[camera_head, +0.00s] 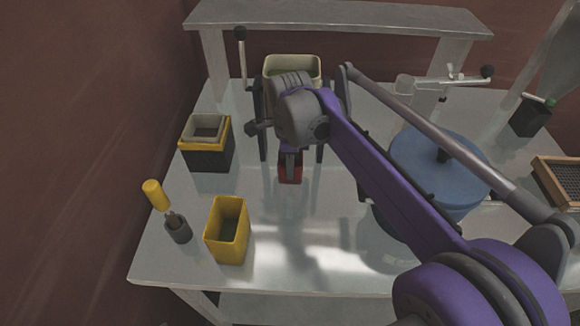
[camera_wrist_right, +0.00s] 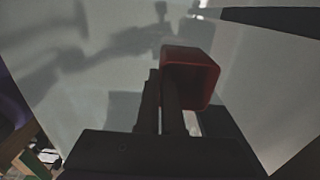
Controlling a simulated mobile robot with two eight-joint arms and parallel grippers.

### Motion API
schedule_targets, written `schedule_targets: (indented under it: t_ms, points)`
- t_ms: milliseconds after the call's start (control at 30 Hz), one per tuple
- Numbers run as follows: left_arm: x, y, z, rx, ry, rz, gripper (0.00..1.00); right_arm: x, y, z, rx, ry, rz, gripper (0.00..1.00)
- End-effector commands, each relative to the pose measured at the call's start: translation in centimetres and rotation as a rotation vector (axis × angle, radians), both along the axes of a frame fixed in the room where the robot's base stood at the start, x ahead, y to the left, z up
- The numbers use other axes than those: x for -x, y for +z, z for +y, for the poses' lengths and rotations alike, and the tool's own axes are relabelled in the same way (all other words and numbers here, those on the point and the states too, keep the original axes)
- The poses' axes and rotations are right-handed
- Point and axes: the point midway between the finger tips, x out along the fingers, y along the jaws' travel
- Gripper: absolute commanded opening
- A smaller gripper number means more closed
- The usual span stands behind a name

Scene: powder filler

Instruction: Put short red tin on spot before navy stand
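The short red tin (camera_head: 291,175) is a small square open tin, seen in front of the dark stand (camera_head: 262,140) in the head view. My right gripper (camera_head: 290,156) comes down over it with its fingers close together at the tin. In the right wrist view the red tin (camera_wrist_right: 187,72) sits at the tips of the nearly closed fingers (camera_wrist_right: 162,92), which appear shut on its wall. Whether its base touches the table is unclear. The stand looks dark navy, carries a cream tin (camera_head: 300,62) and is partly hidden by my right arm. My left gripper is not in view.
A yellow tin (camera_head: 228,232) and a yellow-handled tool in a dark holder (camera_head: 178,230) stand front left. A dark, yellow-rimmed box with a grey tin (camera_head: 208,128) stands behind them. A blue round vessel (camera_head: 430,165) is right. The front middle of the table (camera_head: 310,235) is clear.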

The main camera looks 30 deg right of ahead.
Motion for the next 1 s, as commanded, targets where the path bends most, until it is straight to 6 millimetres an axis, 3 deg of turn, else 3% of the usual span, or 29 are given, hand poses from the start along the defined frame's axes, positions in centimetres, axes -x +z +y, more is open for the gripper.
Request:
schedule_targets:
  t_ms: [33,167,567,1000]
  points:
    - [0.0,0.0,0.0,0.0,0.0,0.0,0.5,0.0,0.0,0.0,0.0,0.0,0.0,0.12]
    - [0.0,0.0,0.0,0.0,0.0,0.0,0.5,0.0,0.0,0.0,0.0,0.0,0.0,0.33]
    - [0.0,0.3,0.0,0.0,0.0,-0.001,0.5,0.0,1.0,0.0,0.0,0.0,0.0,0.33]
    - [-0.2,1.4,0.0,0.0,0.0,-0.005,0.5,0.0,9.8,0.0,0.0,0.0,0.0,0.33]
